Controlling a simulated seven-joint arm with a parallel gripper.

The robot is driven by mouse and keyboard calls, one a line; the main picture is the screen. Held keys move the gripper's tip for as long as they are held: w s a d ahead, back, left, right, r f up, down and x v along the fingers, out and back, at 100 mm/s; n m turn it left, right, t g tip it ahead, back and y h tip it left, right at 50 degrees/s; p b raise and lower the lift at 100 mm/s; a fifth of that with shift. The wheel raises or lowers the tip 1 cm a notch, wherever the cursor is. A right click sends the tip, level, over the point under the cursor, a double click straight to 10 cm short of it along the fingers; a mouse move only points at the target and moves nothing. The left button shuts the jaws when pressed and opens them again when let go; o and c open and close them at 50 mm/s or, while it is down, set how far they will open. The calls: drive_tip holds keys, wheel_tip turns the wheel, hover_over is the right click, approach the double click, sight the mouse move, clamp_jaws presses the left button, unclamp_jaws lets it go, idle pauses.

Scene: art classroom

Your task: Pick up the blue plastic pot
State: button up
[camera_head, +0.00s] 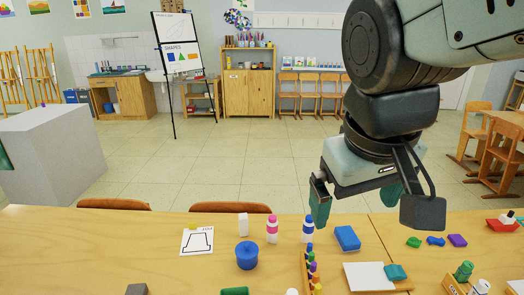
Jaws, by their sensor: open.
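The blue plastic pot (247,256) is a small round pot with a lid and a knob on top. It stands upright on the wooden table, left of the middle of the camera_head view. My gripper (355,205) hangs from the arm at the right, above the table and to the right of the pot. Its greenish fingers are spread apart, with nothing seen between them. It is clearly apart from the pot. The pot is fully in view.
A pink-capped bottle (272,228), a blue-labelled bottle (307,229) and a white block (243,225) stand behind the pot. A rack of colored pieces (306,270) and a blue box (347,238) lie to its right. A paper (197,241) lies left.

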drive_tip(key=w+a+f+n+g+h, duration=0.1)
drive_tip(key=w+f+n+g+h, duration=0.3)
drive_tip(key=w+f, duration=0.5)
drive_tip(key=n+t+h, duration=0.8)
drive_tip(key=n+t, duration=0.5)
drive_tip(key=n, duration=0.7)
hover_over(255, 244)
drive_tip(key=v, duration=0.4)
wheel_tip(255, 244, down, 24)
drive_tip(key=shift+f, duration=0.25)
drive_tip(key=shift+a+f+n+t+y, duration=0.2)
drive_tip(key=shift+f+n+t+y, duration=0.1)
drive_tip(key=shift+f+n+y, duration=0.1)
wheel_tip(255, 244, down, 7)
drive_tip(key=shift+r, duration=0.1)
drive_tip(key=shift+x, duration=1.45)
drive_tip(key=shift+r, duration=0.1)
drive_tip(key=shift+c, duration=0.2)
